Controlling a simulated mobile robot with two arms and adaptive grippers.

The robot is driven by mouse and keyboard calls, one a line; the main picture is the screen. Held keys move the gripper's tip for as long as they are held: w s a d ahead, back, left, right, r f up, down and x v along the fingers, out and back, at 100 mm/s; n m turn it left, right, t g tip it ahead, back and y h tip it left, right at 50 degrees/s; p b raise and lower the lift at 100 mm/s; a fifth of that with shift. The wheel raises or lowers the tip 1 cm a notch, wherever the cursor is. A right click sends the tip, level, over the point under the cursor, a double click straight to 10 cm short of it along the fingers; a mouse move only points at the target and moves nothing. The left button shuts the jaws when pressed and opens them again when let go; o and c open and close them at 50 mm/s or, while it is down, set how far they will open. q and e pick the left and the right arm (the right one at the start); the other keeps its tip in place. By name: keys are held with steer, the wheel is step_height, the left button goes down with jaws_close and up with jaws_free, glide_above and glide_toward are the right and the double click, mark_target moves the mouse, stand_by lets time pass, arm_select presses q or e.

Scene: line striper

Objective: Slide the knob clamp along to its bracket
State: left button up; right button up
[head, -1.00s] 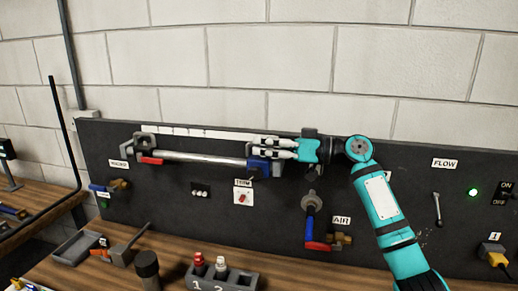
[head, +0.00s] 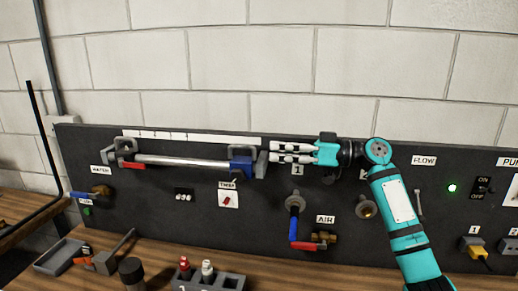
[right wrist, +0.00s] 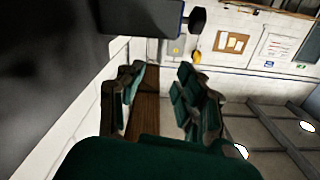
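A blue clamp block (head: 240,167) sits at the right end of a silver rod (head: 185,161) on the dark panel. It is right beside the grey right-end bracket (head: 261,164); I cannot tell whether they touch. A grey bracket (head: 111,156) with a red piece (head: 131,165) stands at the rod's left end. My right gripper (head: 275,152) is just right of and above the blue clamp, its fingers pointing left. In the right wrist view its fingers (right wrist: 158,98) stand apart with nothing between them. The clamp's knob is not clear. My left gripper is out of view.
Below the gripper are a blue-and-red handled valve (head: 294,225) and the AIR fitting (head: 322,238). A white scale strip (head: 190,138) runs above the rod. A holder with bottles (head: 230,282) and a grey tray (head: 58,257) stand on the bench.

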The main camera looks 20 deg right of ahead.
steer(key=shift+v, duration=2.15)
steer(key=shift+r, duration=0.15)
